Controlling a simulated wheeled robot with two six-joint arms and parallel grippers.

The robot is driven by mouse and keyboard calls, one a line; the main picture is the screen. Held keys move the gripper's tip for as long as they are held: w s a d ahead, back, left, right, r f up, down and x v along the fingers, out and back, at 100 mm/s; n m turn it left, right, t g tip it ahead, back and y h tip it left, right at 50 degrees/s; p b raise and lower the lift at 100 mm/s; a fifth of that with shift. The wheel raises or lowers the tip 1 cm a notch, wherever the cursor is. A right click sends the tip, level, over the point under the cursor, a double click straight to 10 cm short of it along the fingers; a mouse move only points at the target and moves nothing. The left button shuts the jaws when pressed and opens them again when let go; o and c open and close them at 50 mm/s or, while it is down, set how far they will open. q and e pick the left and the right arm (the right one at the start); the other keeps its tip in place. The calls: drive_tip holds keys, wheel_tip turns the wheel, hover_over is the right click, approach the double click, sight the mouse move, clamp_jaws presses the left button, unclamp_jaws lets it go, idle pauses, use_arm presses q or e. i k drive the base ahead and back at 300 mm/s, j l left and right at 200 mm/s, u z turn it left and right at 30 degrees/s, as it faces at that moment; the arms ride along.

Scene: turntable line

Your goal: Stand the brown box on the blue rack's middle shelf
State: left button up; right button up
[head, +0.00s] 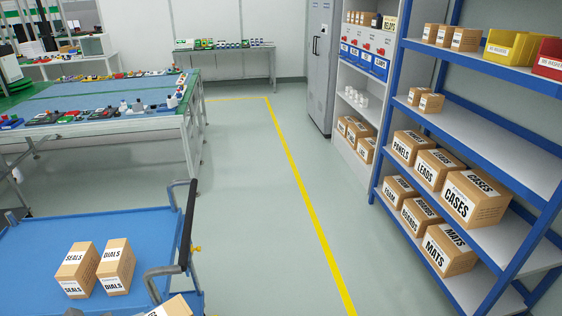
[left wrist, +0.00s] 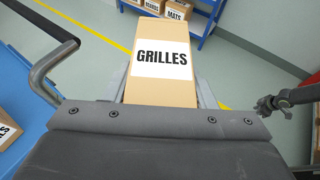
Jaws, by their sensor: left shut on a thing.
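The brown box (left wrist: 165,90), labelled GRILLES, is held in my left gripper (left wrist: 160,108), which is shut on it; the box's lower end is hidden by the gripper. In the head view only a corner of a brown box (head: 172,308) shows at the bottom edge, probably the same one. The blue rack (head: 385,100) stands at the right, apart from the box. One of its shelves (head: 490,140) holds two small boxes at its far end and is otherwise bare. A dark jointed part at the right of the left wrist view may be my right gripper (left wrist: 285,99); its jaws are unclear.
A blue cart (head: 40,250) with a dark handle (head: 187,225) carries the SEALS (head: 75,270) and DIALS (head: 116,266) boxes. The rack's lower shelves hold PANELS, LEADS, CASES (head: 474,198) and MATS (head: 449,249) boxes. Yellow (head: 505,47) and red bins sit on top. Floor between is clear.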

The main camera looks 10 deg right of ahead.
sight(472, 135)
drive_tip(key=z, duration=1.55)
drive_tip(key=i+j+z, duration=0.35)
drive_tip(key=i, duration=0.15)
drive_tip(key=i+j+z, duration=0.3)
drive_tip(key=i+j, duration=1.55)
